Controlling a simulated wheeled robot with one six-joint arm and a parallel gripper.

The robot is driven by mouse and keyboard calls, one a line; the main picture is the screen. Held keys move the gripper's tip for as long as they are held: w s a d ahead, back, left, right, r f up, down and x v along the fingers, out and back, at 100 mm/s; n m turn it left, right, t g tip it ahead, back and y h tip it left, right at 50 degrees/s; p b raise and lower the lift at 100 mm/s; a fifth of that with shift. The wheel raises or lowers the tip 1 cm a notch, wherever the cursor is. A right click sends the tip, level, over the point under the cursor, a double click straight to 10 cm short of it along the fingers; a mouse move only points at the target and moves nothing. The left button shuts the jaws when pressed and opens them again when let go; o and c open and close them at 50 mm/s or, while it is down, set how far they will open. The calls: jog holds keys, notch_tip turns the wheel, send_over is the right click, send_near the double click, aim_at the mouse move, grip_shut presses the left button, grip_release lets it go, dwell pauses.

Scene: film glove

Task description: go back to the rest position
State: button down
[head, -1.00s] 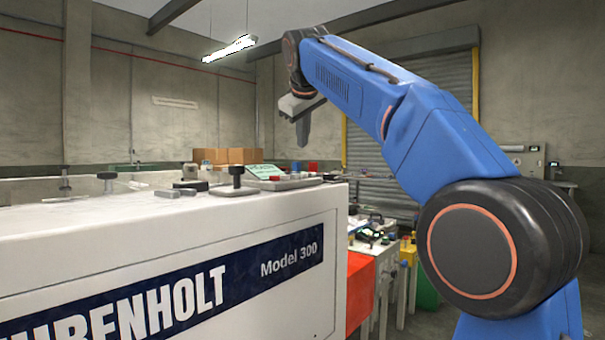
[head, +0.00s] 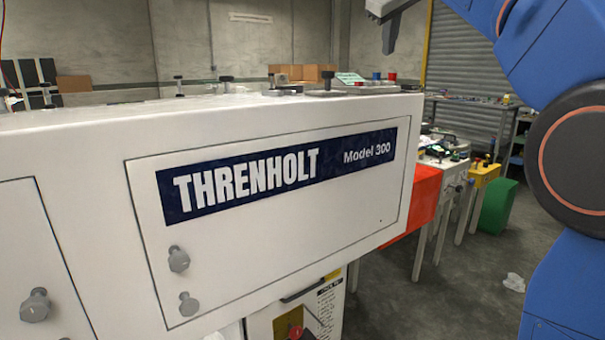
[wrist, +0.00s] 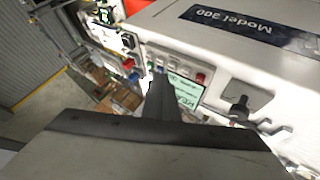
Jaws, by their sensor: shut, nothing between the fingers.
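My gripper (head: 389,44) hangs at the top edge of the head view, pointing down, above the far right end of the white machine (head: 270,112). It looks apart from the machine. In the wrist view its fingers (wrist: 158,98) are together with nothing between them, in front of the green label panel and the small controls on the machine top. My blue arm fills the right side of the head view. The link just above the gripper is cut off by the top edge.
The machine bears a dark "THRENHOLT Model 300" panel (head: 280,168) and grey knobs (head: 178,259). A red-orange part (head: 424,195), a workbench (head: 441,162) and a green bin (head: 497,206) stand to its right. Cardboard boxes (head: 305,73) are behind. The floor at lower right is mostly clear.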

jog(key=s+d+f+m+g, duration=0.1)
jog(key=s+d+f+m, duration=0.1)
jog(key=s+f, duration=1.2)
jog(key=s+d+f+m+g+y, duration=0.1)
jog(key=s+d+f+m, duration=0.1)
jog(key=s+f, duration=1.2)
jog(key=s+d+f+m+g+y, duration=0.1)
jog(key=s+d+f+m+g, duration=0.1)
jog(key=s+f, duration=1.3)
notch_tip(320, 180, down, 10)
jog(key=shift+d+f+m, duration=0.1)
jog(key=shift+d+m, duration=0.2)
jog(key=shift+d, duration=0.25)
jog(key=shift+w, duration=0.1)
